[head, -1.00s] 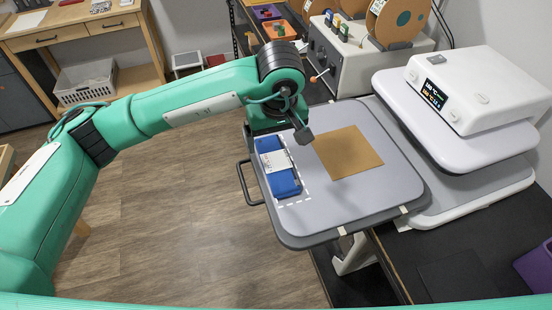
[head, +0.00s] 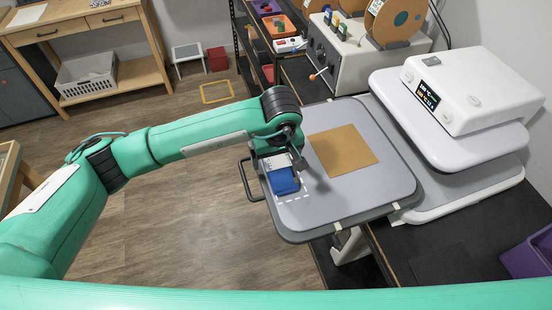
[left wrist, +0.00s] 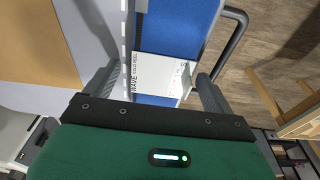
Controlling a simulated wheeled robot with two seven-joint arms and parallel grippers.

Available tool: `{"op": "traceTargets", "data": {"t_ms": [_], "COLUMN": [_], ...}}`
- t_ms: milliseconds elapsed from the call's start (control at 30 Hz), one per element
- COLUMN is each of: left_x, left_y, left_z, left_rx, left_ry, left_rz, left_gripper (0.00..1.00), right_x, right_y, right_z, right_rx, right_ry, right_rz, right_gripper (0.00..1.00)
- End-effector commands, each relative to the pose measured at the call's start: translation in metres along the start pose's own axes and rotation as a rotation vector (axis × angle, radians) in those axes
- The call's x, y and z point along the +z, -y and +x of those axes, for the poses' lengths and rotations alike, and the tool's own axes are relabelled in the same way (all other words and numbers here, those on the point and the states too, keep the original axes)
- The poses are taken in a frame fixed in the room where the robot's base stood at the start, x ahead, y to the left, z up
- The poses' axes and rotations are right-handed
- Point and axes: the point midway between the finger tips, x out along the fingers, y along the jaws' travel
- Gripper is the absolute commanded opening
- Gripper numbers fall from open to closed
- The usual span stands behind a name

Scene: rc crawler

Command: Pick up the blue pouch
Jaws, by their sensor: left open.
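The blue pouch (head: 285,181) lies flat with a white printed label band on the left part of the grey press plate (head: 305,205), inside a dashed white outline. My left gripper (head: 293,162) is over its label end and hides part of it in the head view. In the left wrist view the pouch (left wrist: 180,30) shows between the two spread fingers of my left gripper (left wrist: 157,85), with the label near the fingertips. The jaws are open and hold nothing. I cannot tell whether a finger touches the pouch. My right gripper is not in view.
A tan square sheet (head: 341,151) lies on the plate beside the pouch. A dark handle (head: 247,182) sticks out at the plate's left edge. The white heat press (head: 470,95) stands to the right, and a grey machine with reels (head: 365,62) behind. Floor left of the plate is clear.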

Motion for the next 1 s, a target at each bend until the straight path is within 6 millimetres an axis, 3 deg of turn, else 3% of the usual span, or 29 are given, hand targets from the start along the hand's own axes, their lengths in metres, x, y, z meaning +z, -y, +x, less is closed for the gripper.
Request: {"op": "traceTargets", "data": {"t_ms": [100,333,767,1000], "left_x": [0.0,0.0,-0.002,-0.007], "left_y": [0.0,0.0,0.0,-0.001], "left_z": [0.0,0.0,-0.007,-0.039], "left_rx": [0.0,0.0,0.001,0.004], "left_ry": [0.0,0.0,-0.001,-0.006], "left_rz": [0.0,0.0,0.0,0.0], "left_gripper": [0.83,0.39,0.39,0.39], "right_x": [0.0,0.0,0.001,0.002], "right_y": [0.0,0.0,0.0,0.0], "right_z": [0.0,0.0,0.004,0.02], "right_rx": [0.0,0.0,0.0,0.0], "right_ry": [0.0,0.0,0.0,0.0], "right_rz": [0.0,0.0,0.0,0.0], "right_gripper": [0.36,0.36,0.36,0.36]}}
